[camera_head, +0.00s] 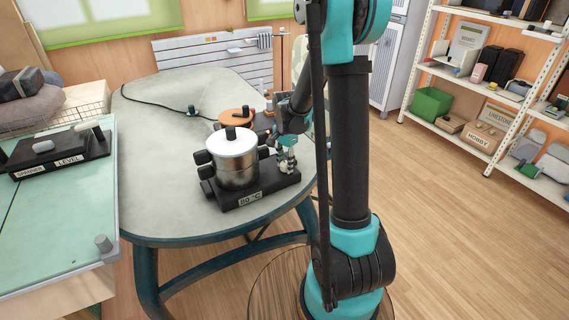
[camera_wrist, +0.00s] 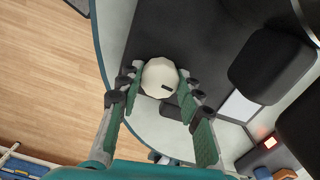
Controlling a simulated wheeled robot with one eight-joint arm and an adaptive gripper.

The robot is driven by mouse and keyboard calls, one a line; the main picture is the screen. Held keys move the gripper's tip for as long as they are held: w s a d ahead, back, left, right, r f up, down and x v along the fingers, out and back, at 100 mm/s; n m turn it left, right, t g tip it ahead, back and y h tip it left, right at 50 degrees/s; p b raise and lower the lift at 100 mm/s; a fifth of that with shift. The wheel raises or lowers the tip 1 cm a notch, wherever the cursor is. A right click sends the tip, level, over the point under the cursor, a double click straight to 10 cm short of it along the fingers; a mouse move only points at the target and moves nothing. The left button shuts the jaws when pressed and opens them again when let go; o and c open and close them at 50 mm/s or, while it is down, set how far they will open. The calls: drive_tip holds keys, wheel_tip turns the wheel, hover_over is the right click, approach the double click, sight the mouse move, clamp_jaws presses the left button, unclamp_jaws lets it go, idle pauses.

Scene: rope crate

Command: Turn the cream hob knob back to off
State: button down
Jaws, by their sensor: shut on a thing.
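The cream knob (camera_wrist: 160,76) shows in the wrist view as a faceted round cap with a short dark mark near its lower right edge. It sits on the dark hob base (camera_wrist: 188,30). My gripper (camera_wrist: 158,82) is shut on the knob, with one green-padded finger on each side.
A steel pot (camera_head: 236,174) with a white lid stands on the hob, close left of my gripper. An orange-topped item (camera_head: 236,114) and a cable (camera_head: 150,103) lie behind. The table's (camera_head: 165,190) left part is clear. A small red light (camera_wrist: 270,142) glows in the wrist view.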

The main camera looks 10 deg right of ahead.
drive_tip(key=shift+n, duration=0.7)
drive_tip(key=n, duration=0.6)
drive_tip(key=shift+f+n, duration=0.1)
drive_tip(key=shift+n, duration=0.7)
drive_tip(key=n, duration=0.2)
drive_tip(key=shift+n, duration=0.4)
drive_tip(key=n, duration=0.4)
drive_tip(key=shift+n, duration=0.3)
